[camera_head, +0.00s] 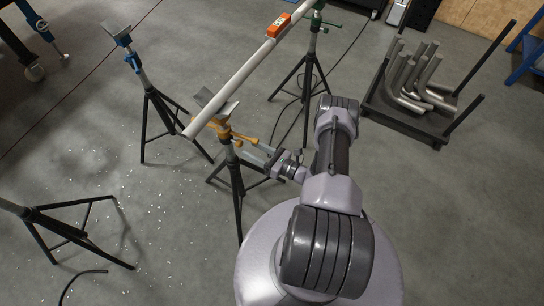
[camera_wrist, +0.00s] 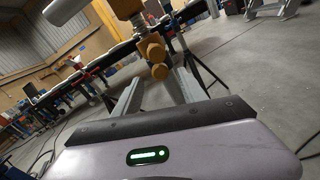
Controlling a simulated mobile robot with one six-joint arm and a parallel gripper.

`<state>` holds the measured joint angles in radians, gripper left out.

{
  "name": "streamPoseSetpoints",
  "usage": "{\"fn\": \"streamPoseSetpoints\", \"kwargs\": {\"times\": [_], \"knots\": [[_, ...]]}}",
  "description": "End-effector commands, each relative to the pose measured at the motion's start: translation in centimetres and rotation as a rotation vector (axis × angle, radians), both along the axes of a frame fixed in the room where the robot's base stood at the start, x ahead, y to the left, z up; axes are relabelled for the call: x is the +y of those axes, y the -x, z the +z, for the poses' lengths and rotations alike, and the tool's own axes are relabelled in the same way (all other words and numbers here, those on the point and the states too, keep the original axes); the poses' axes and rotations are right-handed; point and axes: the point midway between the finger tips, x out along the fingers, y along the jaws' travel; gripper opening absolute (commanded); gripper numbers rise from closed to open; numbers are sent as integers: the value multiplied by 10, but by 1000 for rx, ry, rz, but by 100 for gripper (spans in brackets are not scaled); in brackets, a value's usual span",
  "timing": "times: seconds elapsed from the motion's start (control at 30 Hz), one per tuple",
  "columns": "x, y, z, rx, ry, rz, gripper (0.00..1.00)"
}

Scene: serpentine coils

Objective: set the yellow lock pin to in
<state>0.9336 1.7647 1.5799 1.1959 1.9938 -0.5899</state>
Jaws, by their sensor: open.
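A pipe stand with yellow-orange fittings (camera_head: 221,130) stands left of my gripper in the head view. A yellow part, likely the lock pin (camera_head: 244,138), sticks out from its collar toward my gripper. In the wrist view, a yellow knob (camera_wrist: 160,71) shows just beyond the fingertips, with a larger yellow block (camera_wrist: 151,48) above it. My gripper (camera_wrist: 156,80) is open, its two grey fingers apart with the knob roughly in line with the gap. I cannot tell whether they touch it. The gripper also shows in the head view (camera_head: 246,151). How far the pin is in is unclear.
A long grey pipe (camera_head: 240,75) with an orange box (camera_head: 279,25) lies across the yellow stand and a green stand (camera_head: 314,30). A blue stand (camera_head: 137,62) and another stand (camera_head: 62,228) are at left. A dark rack with bent pipes (camera_head: 420,80) stands right.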

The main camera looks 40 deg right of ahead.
Motion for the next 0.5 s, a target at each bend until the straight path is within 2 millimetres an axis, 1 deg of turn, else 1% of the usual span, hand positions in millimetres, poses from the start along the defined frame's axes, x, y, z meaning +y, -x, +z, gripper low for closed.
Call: {"fn": "streamPoseSetpoints", "kwargs": {"times": [0.03, 0.1, 0.23, 0.3, 0.4, 0.5], "knots": [[-8, 15, 2, 0, -1, -8, 49], [-16, 37, 2, 0, 0, -8, 49], [-28, 72, 1, 0, 0, -6, 49], [-32, 85, 1, -1, 2, -4, 49], [-35, 96, 1, -1, 2, -1, 49], [-37, 101, 0, -1, 2, 0, 49]]}}
